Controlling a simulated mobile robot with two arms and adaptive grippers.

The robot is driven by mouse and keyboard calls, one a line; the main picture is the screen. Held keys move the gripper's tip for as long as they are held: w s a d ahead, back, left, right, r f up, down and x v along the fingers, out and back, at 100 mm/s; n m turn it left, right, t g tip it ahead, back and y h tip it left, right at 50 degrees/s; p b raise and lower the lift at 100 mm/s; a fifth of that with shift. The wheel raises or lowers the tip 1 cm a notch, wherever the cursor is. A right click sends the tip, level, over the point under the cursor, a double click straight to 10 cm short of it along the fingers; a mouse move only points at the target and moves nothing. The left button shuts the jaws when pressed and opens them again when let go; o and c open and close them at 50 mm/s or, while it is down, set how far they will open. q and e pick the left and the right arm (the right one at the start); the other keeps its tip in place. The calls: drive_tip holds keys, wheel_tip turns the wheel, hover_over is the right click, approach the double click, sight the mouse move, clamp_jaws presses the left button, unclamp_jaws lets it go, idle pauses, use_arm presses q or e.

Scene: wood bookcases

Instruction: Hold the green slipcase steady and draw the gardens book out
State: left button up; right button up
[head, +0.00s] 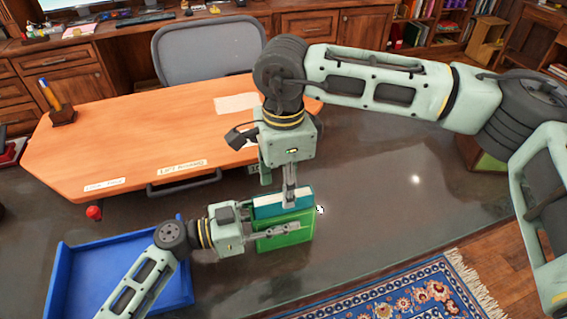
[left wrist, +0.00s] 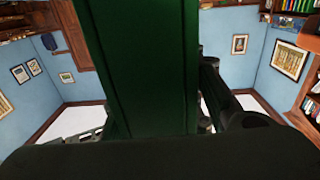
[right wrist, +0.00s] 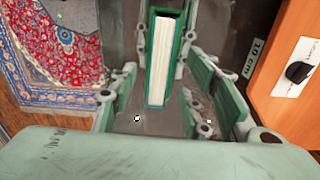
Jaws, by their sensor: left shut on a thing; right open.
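The green slipcase (head: 272,243) stands near the lower middle of the head view. Its dark green side (left wrist: 150,70) fills the middle of the left wrist view. My left gripper (head: 292,230) is shut on the slipcase from the left. The book (head: 268,211), with a teal-green cover, shows at the slipcase's top. Its pale page edges and green cover edges show in the right wrist view (right wrist: 163,62). My right gripper (head: 290,200) is above, pointing down, open, with its fingers on either side of the book. I cannot read any title.
A blue tray (head: 75,280) is at lower left. A patterned rug (head: 400,295) is at lower right. The dark surface right of the slipcase is clear.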

drive_tip(key=shift+f, duration=1.75)
drive_tip(key=shift+c, duration=0.6)
clamp_jaws()
